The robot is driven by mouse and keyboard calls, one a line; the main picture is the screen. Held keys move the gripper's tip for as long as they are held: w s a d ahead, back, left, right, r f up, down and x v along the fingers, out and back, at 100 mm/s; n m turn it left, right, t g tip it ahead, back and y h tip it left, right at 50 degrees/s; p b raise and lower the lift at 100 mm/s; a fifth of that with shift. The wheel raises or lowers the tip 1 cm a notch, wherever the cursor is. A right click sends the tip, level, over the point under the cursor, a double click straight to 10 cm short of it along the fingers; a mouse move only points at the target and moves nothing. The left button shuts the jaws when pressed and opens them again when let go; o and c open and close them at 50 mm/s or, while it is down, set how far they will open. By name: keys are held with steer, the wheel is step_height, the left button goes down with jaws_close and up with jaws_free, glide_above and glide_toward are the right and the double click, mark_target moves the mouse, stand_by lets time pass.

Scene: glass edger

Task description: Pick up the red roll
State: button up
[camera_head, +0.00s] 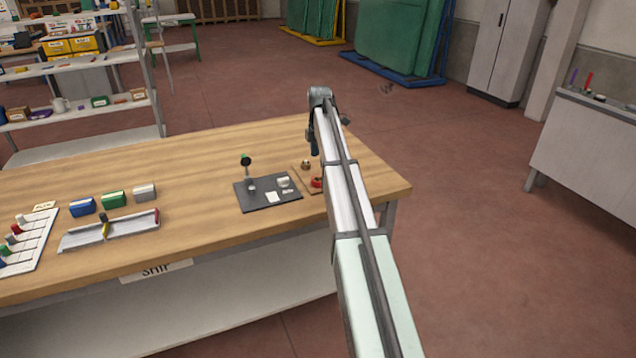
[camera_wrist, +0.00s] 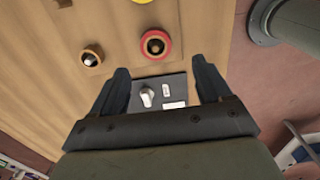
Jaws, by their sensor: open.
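The red roll (camera_head: 316,182) is a small red ring near the right end of the wooden table, partly hidden by my arm in the head view. In the wrist view the red roll (camera_wrist: 155,34) shows from above with a dark centre, just beyond the fingertips and roughly between their lines. My gripper (camera_wrist: 160,70) is open, with nothing between its two dark fingers but the view of the mat below. In the head view my gripper (camera_head: 313,146) hangs above the table, apart from the roll.
A dark mat (camera_head: 255,205) with small white pieces lies beside the roll. A round brown-and-dark item (camera_wrist: 92,55) sits left of the roll in the wrist view; a yellow item (camera_wrist: 142,1) is cut off at the top. Blue, green and grey boxes (camera_head: 113,199) stand farther left.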

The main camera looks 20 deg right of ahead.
mark_target(318, 176)
step_height(318, 176, down, 4)
steer(key=shift+r, duration=0.25)
steer(key=shift+w+a+f, duration=0.1)
steer(key=shift+w+f, duration=0.1)
steer(key=shift+f, duration=1.15)
steer(key=shift+w+f, duration=0.15)
steer(key=shift+f, duration=1.15)
steer(key=c, duration=1.1)
